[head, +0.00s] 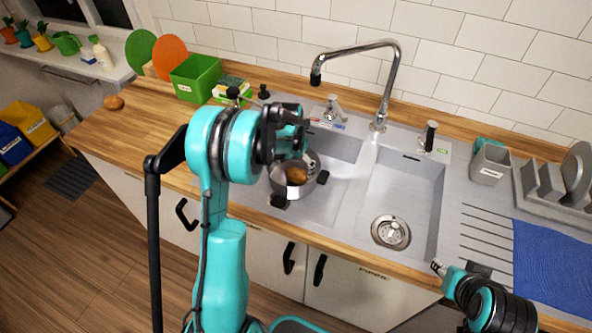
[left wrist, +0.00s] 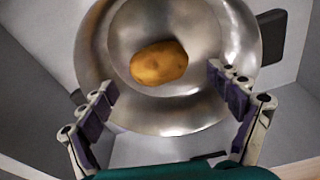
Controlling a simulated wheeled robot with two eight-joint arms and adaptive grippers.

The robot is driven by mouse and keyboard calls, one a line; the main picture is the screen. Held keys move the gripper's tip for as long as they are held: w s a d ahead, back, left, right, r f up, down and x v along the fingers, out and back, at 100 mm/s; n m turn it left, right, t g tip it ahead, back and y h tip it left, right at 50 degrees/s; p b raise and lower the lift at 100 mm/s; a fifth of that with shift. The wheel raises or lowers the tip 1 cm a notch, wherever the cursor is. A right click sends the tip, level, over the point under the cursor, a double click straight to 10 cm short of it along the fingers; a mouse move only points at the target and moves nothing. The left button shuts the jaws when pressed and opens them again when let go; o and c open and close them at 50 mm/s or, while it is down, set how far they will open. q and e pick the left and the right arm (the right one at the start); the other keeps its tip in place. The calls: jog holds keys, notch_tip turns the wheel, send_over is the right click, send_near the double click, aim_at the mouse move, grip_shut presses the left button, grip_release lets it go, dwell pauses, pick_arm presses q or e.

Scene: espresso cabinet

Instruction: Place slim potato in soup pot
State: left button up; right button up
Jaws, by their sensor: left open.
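A yellow-brown oval potato (left wrist: 159,63) lies inside the steel soup pot (left wrist: 118,100), on its bottom. The pot (head: 281,181) stands in the left sink basin, and the potato (head: 299,180) shows in it in the head view. My left gripper (head: 296,150) is above the pot, open and empty. In the left wrist view its fingers are spread on both sides of the potato, apart from it. A second, rounder brown potato (head: 113,102) lies on the wooden counter at the left. My right gripper (head: 458,270) is low at the right; its jaw opening is unclear.
A tall faucet (head: 384,90) stands behind the sink. The right basin (head: 408,190) is empty. A green bin (head: 195,77) and sponges (head: 232,88) stand at the back left. A grey dish rack (head: 540,190) and blue mat (head: 555,262) are at the right.

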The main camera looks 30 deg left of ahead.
aim_at(294, 174)
pick_arm(q)
jog(key=s+d+r+t+p, duration=0.1)
jog(key=s+d+r, duration=0.35)
jog(key=r, duration=0.45)
jog(key=s+d+r+t+p, duration=0.1)
jog(key=s+d+r+t, duration=0.15)
jog(key=s+r, duration=0.5)
jog(key=s+d+r+n+t, duration=0.1)
jog(key=s+d+r+t, duration=0.1)
jog(key=s+d, duration=0.4)
jog(key=s, duration=0.5)
jog(key=shift+s+n, duration=0.3)
jog(key=shift+t, duration=0.25)
